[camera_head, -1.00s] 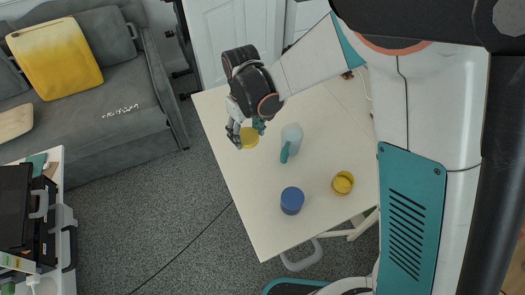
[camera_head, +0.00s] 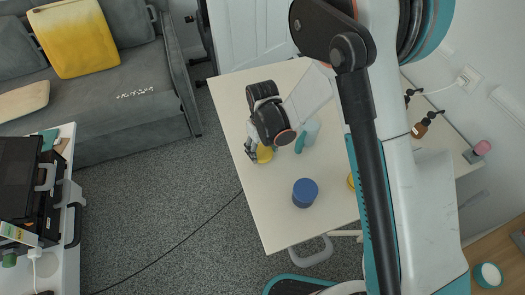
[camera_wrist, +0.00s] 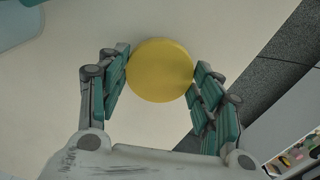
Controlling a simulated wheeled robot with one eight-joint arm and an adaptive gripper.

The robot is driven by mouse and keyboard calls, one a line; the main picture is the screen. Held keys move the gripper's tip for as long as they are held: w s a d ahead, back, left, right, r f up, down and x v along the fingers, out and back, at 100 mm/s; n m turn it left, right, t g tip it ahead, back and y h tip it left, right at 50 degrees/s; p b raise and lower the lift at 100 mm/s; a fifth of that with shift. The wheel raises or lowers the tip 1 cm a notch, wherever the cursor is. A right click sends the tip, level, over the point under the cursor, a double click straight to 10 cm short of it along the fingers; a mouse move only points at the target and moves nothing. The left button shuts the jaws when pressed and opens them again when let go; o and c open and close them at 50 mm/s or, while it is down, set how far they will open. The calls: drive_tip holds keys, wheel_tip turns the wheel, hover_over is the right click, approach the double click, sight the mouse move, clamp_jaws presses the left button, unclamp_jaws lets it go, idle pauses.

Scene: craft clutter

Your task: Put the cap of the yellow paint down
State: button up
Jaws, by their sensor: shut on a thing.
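The yellow cap (camera_head: 264,154) is a flat round disc near the left edge of the white table (camera_head: 285,225). My gripper (camera_head: 262,157) is shut on it. In the wrist view the cap (camera_wrist: 160,70) sits between the two teal-padded fingers of my gripper (camera_wrist: 160,66), touching both sides, with its flat face toward the camera. It is over the pale tabletop; I cannot tell whether it touches it. The yellow paint jar (camera_head: 351,181) stands to the right, mostly hidden behind my arm.
A blue jar (camera_head: 305,193) stands to the lower right of the cap. Small bottles (camera_head: 421,129) are at the table's far right. The tabletop between cap and front corner is clear.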

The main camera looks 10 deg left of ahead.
sight(262, 152)
drive_tip(key=shift+f, duration=0.3)
drive_tip(key=shift+f, duration=0.2)
drive_tip(key=o, duration=1.3)
drive_tip(key=shift+r, duration=0.1)
drive_tip(key=shift+o, duration=0.2)
wheel_tip(262, 152, up, 12)
drive_tip(key=p, duration=0.4)
drive_tip(key=shift+r, duration=0.15)
